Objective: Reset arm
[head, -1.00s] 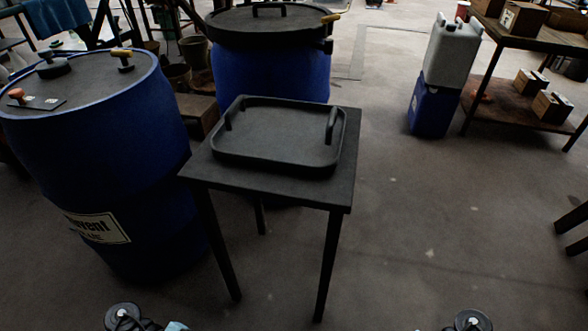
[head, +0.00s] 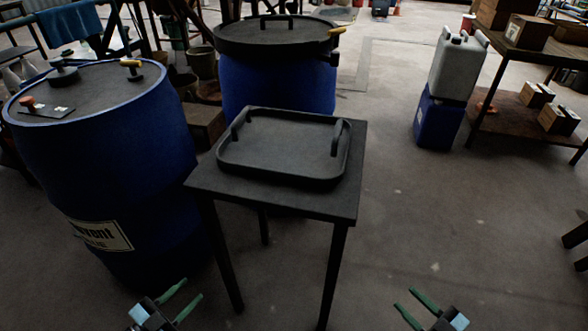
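My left gripper (head: 190,298) is at the bottom edge of the head view, left of the small table's front leg. Its two green fingers are spread apart with nothing between them. My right gripper (head: 405,300) is at the bottom edge, to the right of the table. Its green fingers are also apart and empty. Both grippers are clear of the table and the drums. Most of both arms lies outside the view.
A small dark table (head: 345,207) stands ahead with an empty black tray (head: 285,148) on it. A blue labelled drum (head: 110,165) stands at left, another lidded drum (head: 275,85) behind. Stacked canisters (head: 445,95) and a shelf table (head: 520,75) are at right. Floor at right is open.

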